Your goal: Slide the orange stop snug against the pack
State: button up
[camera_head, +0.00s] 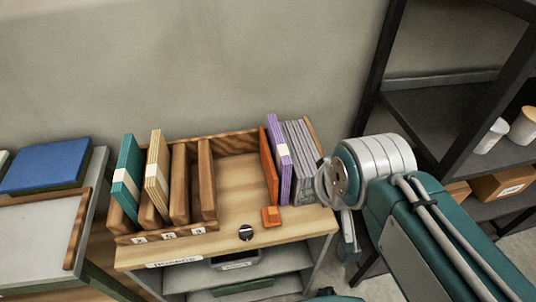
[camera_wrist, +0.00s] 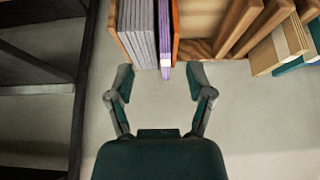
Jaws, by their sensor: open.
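The orange stop (camera_head: 268,168) is an upright panel with a small foot at its front, on the wooden tray at left of the pack. The pack is a purple booklet (camera_head: 279,160) beside several grey ones (camera_head: 302,165), standing upright. Whether a thin gap lies between stop and purple booklet I cannot tell. In the wrist view the grey booklets (camera_wrist: 138,32), purple booklet (camera_wrist: 165,45) and a strip of the orange stop (camera_wrist: 177,28) show at top. My gripper (camera_wrist: 160,80) is open and empty, its fingertips just short of the pack. In the head view my arm's wrist hides part of it.
Wooden dividers (camera_head: 207,180) with teal (camera_head: 126,180) and cream (camera_head: 156,172) booklets stand at the tray's left. Bare tray floor (camera_head: 240,190) lies between dividers and stop. A small black knob (camera_head: 246,232) is at the front edge. A dark shelf (camera_head: 430,110) stands right.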

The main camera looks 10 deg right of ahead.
jog(key=c, duration=0.5)
jog(key=shift+w+a+f+n, duration=0.1)
jog(key=shift+w+a+n, duration=0.05)
jog(key=shift+w+n, duration=0.15)
grip_shut()
jog(key=n+g+h, duration=0.2)
jog(key=n+g, duration=0.2)
jog(key=n, duration=0.5)
send_over(268, 219)
jog(key=s, duration=0.4)
jog(key=s+a+x, duration=0.1)
jog(key=x, duration=0.4)
jog(key=w+a+f+n+g+h, duration=0.2)
jog(key=w+a+f+n, duration=0.2)
jog(key=a+f+n, duration=0.5)
jog(key=shift+m, duration=0.3)
jog(key=x, duration=1)
jog(key=shift+w+a+f, duration=0.2)
jog(key=shift+w+f, duration=0.1)
jog(key=shift+d, duration=2.05)
